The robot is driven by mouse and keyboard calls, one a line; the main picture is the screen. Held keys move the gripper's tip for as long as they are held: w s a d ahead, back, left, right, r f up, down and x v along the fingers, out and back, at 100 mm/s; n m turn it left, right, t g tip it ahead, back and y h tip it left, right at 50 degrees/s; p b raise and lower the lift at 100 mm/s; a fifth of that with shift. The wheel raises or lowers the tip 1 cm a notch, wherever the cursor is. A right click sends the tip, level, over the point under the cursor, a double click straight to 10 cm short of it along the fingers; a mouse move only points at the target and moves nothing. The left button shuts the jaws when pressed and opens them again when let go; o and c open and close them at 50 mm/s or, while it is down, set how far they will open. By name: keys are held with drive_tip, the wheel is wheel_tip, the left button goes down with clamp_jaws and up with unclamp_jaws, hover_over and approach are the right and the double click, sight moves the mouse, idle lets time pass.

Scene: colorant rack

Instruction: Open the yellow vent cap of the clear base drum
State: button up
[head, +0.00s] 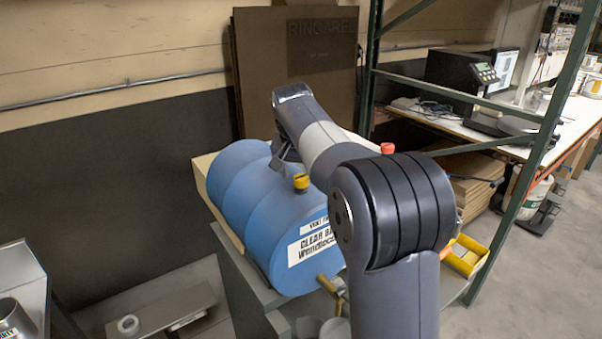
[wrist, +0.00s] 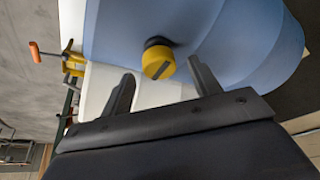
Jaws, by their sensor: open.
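The clear base drum (head: 239,191) is blue and lies on its side on a stand, with a white label on its front end. The yellow vent cap (head: 301,181) sits on top of the drum near that end. In the wrist view the cap (wrist: 158,62) shows a dark slot or bar on its face and a black collar behind it. My gripper (wrist: 160,82) is open and empty, its two fingers on either side of the cap's lower edge, apart from it as far as I can tell. In the head view my arm hides most of the gripper.
A red knob or cap (head: 388,148) shows behind my arm. A brass-coloured tap (head: 330,287) is low on the drum's front. A green rack post (head: 540,150) and a yellow tray (head: 467,256) stand to the right. A brown panel (head: 300,70) is behind.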

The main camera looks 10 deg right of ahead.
drive_tip(key=shift+w+d+f, duration=0.1)
drive_tip(key=shift+w+f, duration=0.15)
drive_tip(key=shift+f, duration=0.4)
drive_tip(key=shift+c, duration=0.6)
drive_tip(key=c, duration=0.9)
